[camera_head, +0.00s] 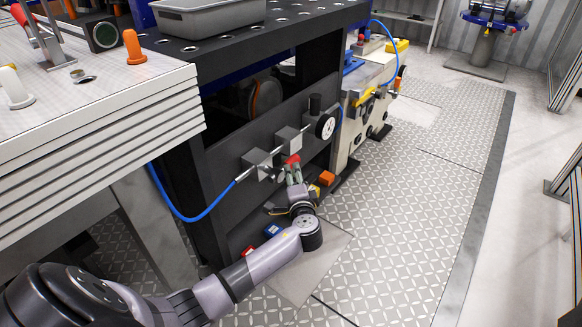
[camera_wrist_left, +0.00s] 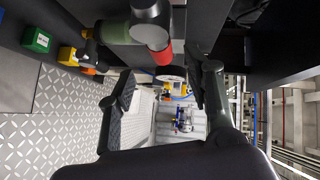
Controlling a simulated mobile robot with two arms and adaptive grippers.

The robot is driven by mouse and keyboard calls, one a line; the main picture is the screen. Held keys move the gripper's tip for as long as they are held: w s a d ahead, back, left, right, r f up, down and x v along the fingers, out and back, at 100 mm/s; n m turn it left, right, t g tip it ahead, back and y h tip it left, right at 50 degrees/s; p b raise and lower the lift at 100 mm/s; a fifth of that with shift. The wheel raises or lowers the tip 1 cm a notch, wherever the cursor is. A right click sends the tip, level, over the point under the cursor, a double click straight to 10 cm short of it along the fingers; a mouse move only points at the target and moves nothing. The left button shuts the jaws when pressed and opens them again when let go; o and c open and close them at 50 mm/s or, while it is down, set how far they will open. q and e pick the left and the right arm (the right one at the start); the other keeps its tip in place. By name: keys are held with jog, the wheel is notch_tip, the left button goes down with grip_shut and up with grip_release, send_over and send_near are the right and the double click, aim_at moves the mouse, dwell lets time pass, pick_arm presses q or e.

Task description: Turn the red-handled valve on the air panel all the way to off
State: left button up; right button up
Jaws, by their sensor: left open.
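The valve's red handle (camera_head: 291,160) shows at the front of the dark air panel (camera_head: 225,162), below grey fittings. My left gripper (camera_head: 294,174) is just below the handle in the head view, partly overlapping the valve. In the wrist view its two fingers (camera_wrist_left: 160,92) are spread apart with nothing between them. The handle appears near the gap; I cannot tell whether it touches a finger. My right gripper is not in view.
A round gauge (camera_head: 326,126) and a black knob (camera_head: 315,103) stand right of the valve. A blue hose (camera_head: 200,216) loops from the panel's left. Small orange (camera_head: 327,178) and blue (camera_head: 272,230) boxes lie low nearby. The patterned floor at right is clear.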

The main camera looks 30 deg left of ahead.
aim_at(291, 166)
pick_arm(q)
jog(key=b+x, duration=0.1)
jog(key=x, duration=0.7)
jog(key=shift+b, duration=0.4)
jog(key=shift+w+a, duration=0.35)
jog(key=shift+w, duration=0.1)
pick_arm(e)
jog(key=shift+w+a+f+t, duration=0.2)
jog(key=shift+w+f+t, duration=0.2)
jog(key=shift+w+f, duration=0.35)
pick_arm(q)
jog(key=shift+c, duration=0.2)
grip_shut()
